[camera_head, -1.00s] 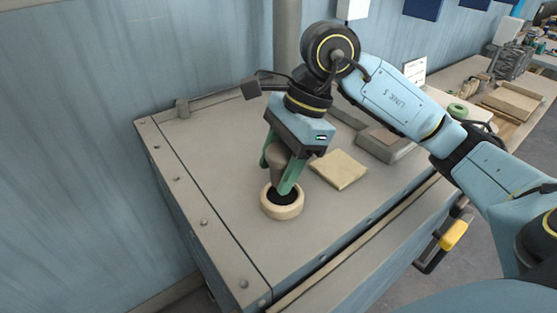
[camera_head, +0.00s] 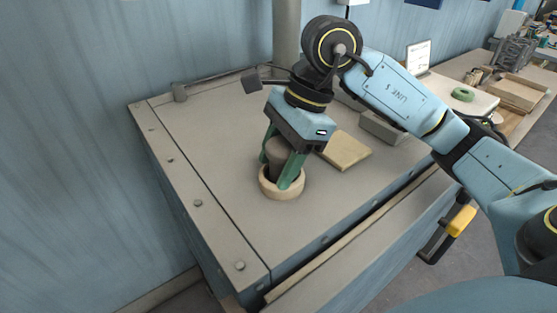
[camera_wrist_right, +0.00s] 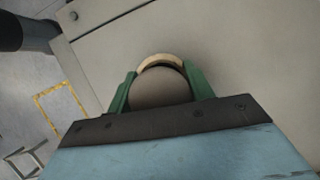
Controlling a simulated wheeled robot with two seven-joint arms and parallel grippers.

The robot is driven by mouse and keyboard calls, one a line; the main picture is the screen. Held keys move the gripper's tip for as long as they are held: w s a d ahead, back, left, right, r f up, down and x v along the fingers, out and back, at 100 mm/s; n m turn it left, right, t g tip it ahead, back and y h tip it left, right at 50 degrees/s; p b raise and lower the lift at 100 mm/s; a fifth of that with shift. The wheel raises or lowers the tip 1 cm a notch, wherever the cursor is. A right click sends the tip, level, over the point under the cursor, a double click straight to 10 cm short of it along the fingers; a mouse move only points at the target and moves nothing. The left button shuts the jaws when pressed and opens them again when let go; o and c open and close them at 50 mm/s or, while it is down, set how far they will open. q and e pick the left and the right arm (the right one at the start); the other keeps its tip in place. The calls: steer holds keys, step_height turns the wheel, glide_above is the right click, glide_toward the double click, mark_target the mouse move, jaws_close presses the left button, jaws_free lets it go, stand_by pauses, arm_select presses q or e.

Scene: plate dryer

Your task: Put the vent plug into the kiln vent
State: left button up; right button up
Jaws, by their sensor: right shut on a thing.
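The vent plug (camera_head: 280,152) is a grey-brown piece held between the green fingers of my right gripper (camera_head: 282,172). The kiln vent (camera_head: 284,193) is a pale ring on the grey kiln top. The plug's lower end is down inside the ring, and the fingertips are at the rim. How deep the plug sits is hidden by the fingers and rim. In the right wrist view the plug's round top (camera_wrist_right: 160,88) fills the space between the fingers, with the far arc of the ring (camera_wrist_right: 160,60) behind it. My left gripper is not in view.
A flat tan slab (camera_head: 346,151) lies on the kiln top right of the vent, with a grey block (camera_head: 383,128) beyond it. A pipe (camera_head: 286,35) rises at the back. A yellow-gripped handle (camera_head: 459,222) sticks out at the front. The kiln top left of the vent is clear.

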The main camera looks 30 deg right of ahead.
steer(key=shift+s+f, duration=0.15)
steer(key=shift+f, duration=0.35)
steer(key=o, duration=1.1)
steer(key=shift+f, duration=0.1)
steer(key=shift+o, duration=0.2)
steer(key=shift+a, duration=0.1)
steer(key=v, duration=1.4)
steer(key=shift+w+r, duration=0.3)
steer(key=shift+w, duration=0.05)
